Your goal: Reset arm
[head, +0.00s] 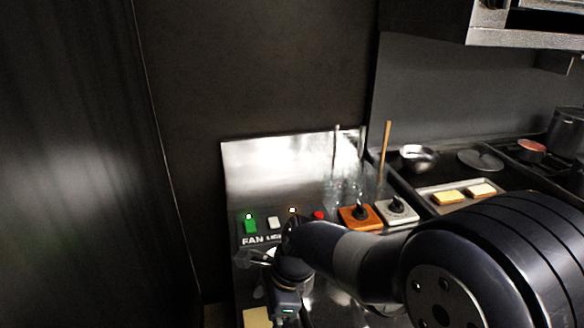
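My arm reaches from the lower right across the front of the metal control panel (285,165). My gripper (252,257) is at the arm's end, just below the FAN label. It is small and dark in this view, and I cannot tell whether its fingers are apart. Nothing is clearly seen in it. A green lit switch (250,223) and a white switch (274,223) sit above it. A red button (319,215), an orange plate with a black knob (357,216) and a pale plate with a black knob (398,210) lie farther right. My arm partly hides the panel's labels.
A tray (427,194) with yellow-topped slabs, a metal bowl (417,157), a lid (481,160) and a pot (568,132) stand at the right. Upright utensils (385,150) stand behind the knobs. A dark wall (75,165) closes the left side. A hood (520,28) overhangs the upper right.

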